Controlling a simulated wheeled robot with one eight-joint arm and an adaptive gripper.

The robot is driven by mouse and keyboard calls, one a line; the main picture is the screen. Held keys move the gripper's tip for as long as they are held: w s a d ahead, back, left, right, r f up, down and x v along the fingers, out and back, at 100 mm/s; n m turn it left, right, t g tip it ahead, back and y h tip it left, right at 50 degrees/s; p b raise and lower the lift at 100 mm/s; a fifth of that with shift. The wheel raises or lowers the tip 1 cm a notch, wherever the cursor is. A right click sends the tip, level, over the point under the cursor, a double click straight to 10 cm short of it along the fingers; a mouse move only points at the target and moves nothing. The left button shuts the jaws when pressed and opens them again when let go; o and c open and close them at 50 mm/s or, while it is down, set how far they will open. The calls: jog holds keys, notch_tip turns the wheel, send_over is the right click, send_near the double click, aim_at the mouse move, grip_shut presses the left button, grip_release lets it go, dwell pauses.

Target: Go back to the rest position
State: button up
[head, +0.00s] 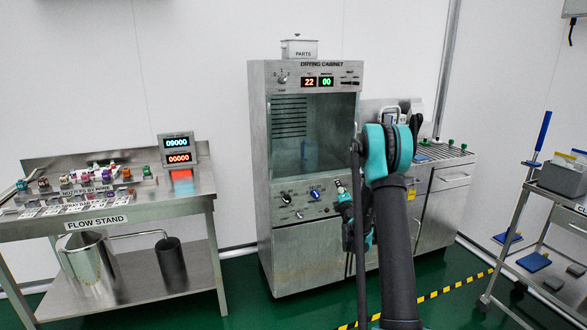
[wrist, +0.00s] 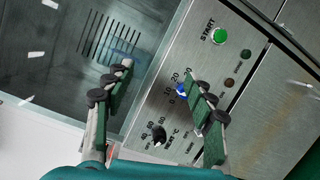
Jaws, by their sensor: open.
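My gripper (wrist: 163,77) is open and empty in the wrist view, its two fingers with green pads and dark round joints spread apart. It faces the front of the drying cabinet (head: 259,165). Between and behind the fingers are the blue knob (wrist: 181,91) and a black knob (wrist: 158,134) on the steel control panel. The green START button (wrist: 219,36) is beyond the right finger. In the head view my gripper is by the right part of that panel, largely hidden behind my own arm. I cannot tell whether a finger touches the panel.
The cabinet's glass front (head: 330,125) is above the panel; its displays read 22 and 00. The flow stand (head: 150,213) with coloured nozzles is at left. A steel counter (head: 447,215) adjoins the cabinet at right. A cart (head: 505,210) stands at far right. Green floor lies between.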

jog(key=s+d+r+m+g+h, duration=0.2)
jog(key=s+d+r+m+h, duration=0.3)
jog(key=s+r+m, duration=0.3)
jog(key=s+d+f+m+g+h, duration=0.15)
jog(key=s+m+g, duration=0.4)
jog(key=s, duration=0.85)
jog(key=s+a+f+m+g+y, duration=0.2)
jog(key=s+a+f, duration=0.1)
jog(key=s, duration=0.8)
jog(key=s+a+f+m+g+y, duration=0.2)
jog(key=s+f, duration=0.3)
jog(key=s, duration=0.5)
jog(key=s+a+f+m+g+y, duration=0.2)
jog(key=s+a+f+m, duration=0.1)
jog(key=s, duration=0.8)
jog(key=shift+s+a+f+m, duration=0.35)
jog(key=shift+a+f, duration=0.55)
jog(key=shift+a, duration=0.15)
jog(key=shift+g, duration=0.25)
jog(key=shift+c, duration=0.3)
